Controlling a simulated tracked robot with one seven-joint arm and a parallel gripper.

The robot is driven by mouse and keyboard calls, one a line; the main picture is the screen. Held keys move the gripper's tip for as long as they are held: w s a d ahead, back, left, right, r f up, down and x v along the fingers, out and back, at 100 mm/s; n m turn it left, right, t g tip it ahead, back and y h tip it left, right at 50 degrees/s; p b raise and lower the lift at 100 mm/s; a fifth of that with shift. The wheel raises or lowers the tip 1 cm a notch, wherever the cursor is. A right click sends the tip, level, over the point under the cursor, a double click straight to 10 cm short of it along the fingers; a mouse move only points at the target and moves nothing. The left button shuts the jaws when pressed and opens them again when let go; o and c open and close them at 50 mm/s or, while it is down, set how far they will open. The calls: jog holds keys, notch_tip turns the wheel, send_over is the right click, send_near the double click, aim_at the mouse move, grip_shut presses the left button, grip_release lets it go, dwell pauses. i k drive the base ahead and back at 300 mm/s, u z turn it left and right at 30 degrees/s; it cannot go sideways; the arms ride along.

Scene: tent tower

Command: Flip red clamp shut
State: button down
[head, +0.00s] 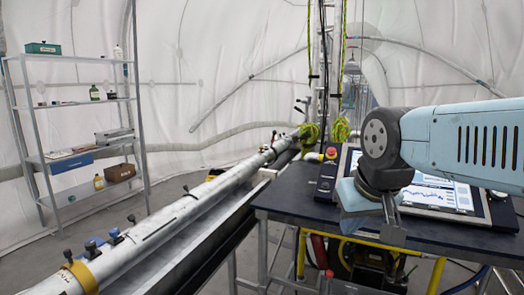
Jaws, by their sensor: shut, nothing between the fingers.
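I cannot make out a clearly red clamp in the head view. A long pale pipe (190,208) runs from the lower left to the back middle, with several small dark levers along it. An orange-yellow band clamp (82,278) is around its near end, with a dark handle sticking up. My gripper (392,232) hangs below the light-blue arm at the right, pointing down. It is shut and empty, in front of the dark table, well to the right of the pipe and apart from it.
The dark table (292,197) carries a tilted screen (440,192) and a box with a red-topped button (331,153). Yellow tubing (349,240) and machinery are underneath. A metal shelf (73,105) stands at the left. Floor (150,205) shows clear between shelf and pipe.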

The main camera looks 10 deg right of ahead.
aim_at(274, 149)
jog(key=u, duration=0.1)
jog(key=i, duration=0.1)
jog(key=z, duration=0.2)
jog(key=k, duration=1.3)
jog(key=u, duration=0.55)
jog(key=i, duration=2.4)
jog(key=z, duration=0.4)
